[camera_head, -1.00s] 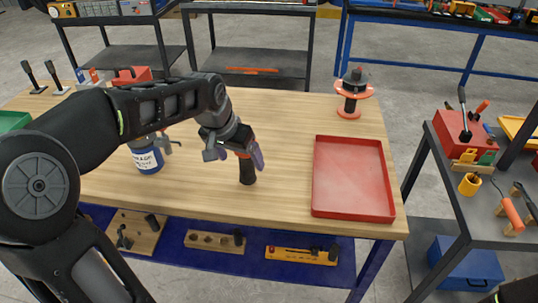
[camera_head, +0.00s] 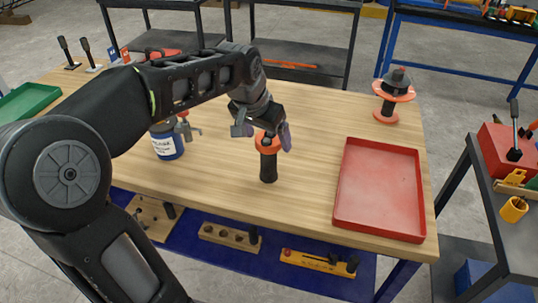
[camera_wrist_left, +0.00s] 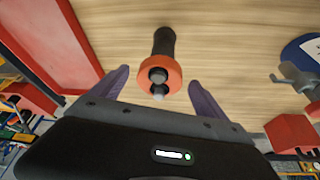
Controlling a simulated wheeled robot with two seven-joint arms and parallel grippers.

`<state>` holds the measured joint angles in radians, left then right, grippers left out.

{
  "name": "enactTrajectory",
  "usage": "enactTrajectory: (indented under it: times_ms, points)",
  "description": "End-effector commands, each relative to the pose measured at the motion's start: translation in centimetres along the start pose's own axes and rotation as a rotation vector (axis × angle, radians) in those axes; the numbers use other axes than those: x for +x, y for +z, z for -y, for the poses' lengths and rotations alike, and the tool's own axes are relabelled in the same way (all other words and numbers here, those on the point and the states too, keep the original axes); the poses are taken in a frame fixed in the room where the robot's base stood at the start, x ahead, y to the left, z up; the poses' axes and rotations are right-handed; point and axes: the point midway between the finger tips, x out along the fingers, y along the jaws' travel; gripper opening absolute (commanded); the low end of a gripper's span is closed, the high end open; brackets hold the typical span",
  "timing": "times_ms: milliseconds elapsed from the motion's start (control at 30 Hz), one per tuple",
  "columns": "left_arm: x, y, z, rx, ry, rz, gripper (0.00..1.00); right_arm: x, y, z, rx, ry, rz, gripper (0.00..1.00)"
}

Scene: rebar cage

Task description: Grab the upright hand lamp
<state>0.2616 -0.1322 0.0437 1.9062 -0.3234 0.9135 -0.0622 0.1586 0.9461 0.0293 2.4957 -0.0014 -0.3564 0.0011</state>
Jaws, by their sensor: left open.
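The hand lamp (camera_head: 268,163) stands upright on the wooden table, with a black handle and an orange head. My left gripper (camera_head: 266,138) is at the lamp's top, open, partly hiding the head. In the left wrist view the orange lamp head (camera_wrist_left: 160,75) lies between the two purple fingers of my left gripper (camera_wrist_left: 160,92), with clear gaps on both sides. The fingers do not touch it there. My right gripper is not in view.
A red tray (camera_head: 378,232) lies right of the lamp. A blue-and-white can (camera_head: 167,143) stands to its left, close to my left arm. An orange-and-black reel (camera_head: 394,92) is at the back right. Bare wood (camera_head: 310,125) lies between lamp and tray.

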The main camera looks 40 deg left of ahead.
Motion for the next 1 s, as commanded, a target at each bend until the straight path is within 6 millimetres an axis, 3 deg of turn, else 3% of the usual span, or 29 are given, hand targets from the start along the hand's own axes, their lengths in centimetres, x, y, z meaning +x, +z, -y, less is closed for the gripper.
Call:
enactTrajectory:
  times_ms: [400,767,1000]
  points:
    - [0.9,0.1,0.0,0.0,0.0,0.001,0.85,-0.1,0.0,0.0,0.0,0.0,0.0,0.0]
    - [5.4,0.5,-0.1,0.001,0.001,0.002,0.85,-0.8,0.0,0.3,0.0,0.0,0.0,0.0]
    - [5.8,0.4,-0.1,0.001,0.0,-0.001,0.85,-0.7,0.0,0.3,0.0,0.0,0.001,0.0]
